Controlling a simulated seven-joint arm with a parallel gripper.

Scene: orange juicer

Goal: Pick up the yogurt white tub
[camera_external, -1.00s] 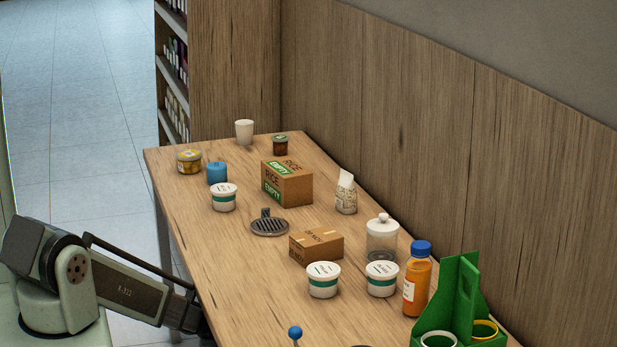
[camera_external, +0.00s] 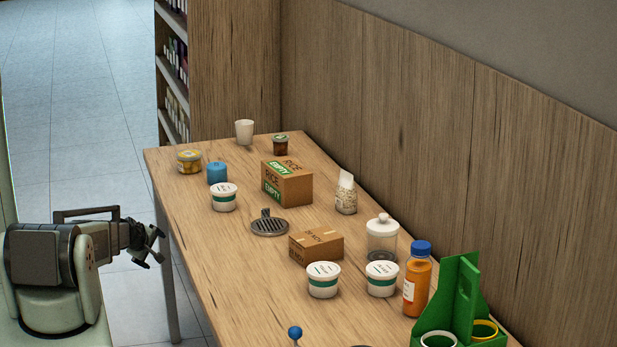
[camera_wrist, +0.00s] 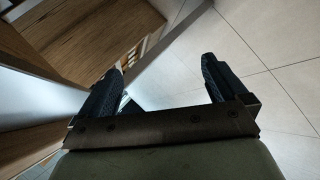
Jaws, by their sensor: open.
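Three white tubs with green bands and printed lids stand upright on the wooden table (camera_external: 235,262).
The blue cylinder (camera_external: 217,173) is behind the left tub. The table's left front is clear.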

